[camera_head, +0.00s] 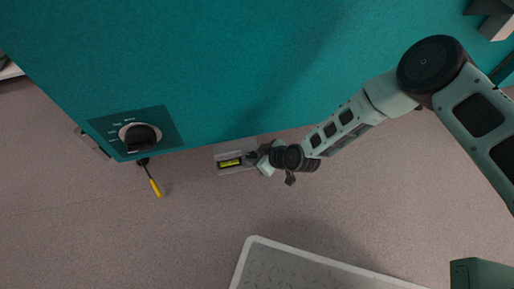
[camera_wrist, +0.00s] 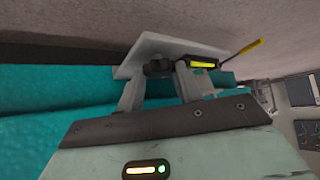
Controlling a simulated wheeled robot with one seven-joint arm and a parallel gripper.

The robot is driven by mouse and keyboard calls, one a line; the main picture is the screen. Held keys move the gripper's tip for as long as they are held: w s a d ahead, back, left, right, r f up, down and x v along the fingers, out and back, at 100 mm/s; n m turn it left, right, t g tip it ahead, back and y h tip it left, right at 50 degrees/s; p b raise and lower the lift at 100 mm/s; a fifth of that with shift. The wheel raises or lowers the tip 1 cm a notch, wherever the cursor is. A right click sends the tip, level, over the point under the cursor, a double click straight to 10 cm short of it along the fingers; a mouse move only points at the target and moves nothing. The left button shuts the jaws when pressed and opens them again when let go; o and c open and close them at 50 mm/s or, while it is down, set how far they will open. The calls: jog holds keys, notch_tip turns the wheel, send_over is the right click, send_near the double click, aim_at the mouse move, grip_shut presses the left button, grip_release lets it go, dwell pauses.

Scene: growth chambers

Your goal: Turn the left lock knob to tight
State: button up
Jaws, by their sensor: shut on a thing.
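A light grey plate (camera_head: 232,168) with a black-and-yellow label (camera_head: 230,162) sits at the lower edge of the teal cabinet in the head view. My gripper (camera_head: 257,157) is at the right end of this plate. In the wrist view, the gripper's two fingers (camera_wrist: 160,76) are closed around a small dark knob (camera_wrist: 157,68) at the grey plate (camera_wrist: 165,46), beside the yellow label (camera_wrist: 202,65). The fingers and plate hide much of the knob. Its turn position cannot be read.
A dial with a large black knob (camera_head: 141,137) is on the teal cabinet (camera_head: 200,70) at left. A yellow-handled tool (camera_head: 155,187) is below it. A grey tray-like mat (camera_head: 300,268) lies on the floor. The floor between is clear.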

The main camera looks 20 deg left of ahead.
jog(key=m+t+h+p, duration=0.1)
jog(key=m+p, duration=0.1)
jog(key=s+m+t+p, duration=0.1)
jog(key=m+t+p, duration=0.1)
jog(key=shift+a+r+m+h, duration=0.2)
jog(key=shift+m+h, duration=0.1)
jog(key=shift+h, duration=0.1)
jog(key=shift+s+a+f+m+t+h+p, duration=0.15)
jog(key=shift+m+t+h+p, duration=0.2)
jog(key=shift+m+t+h, duration=0.55)
jog(key=shift+w+a+f+m+t+h+p, duration=0.1)
jog(key=shift+m+t+h+p, duration=0.3)
jog(key=shift+m, duration=1)
jog(key=o, duration=1)
jog(key=shift+s+r, duration=0.1)
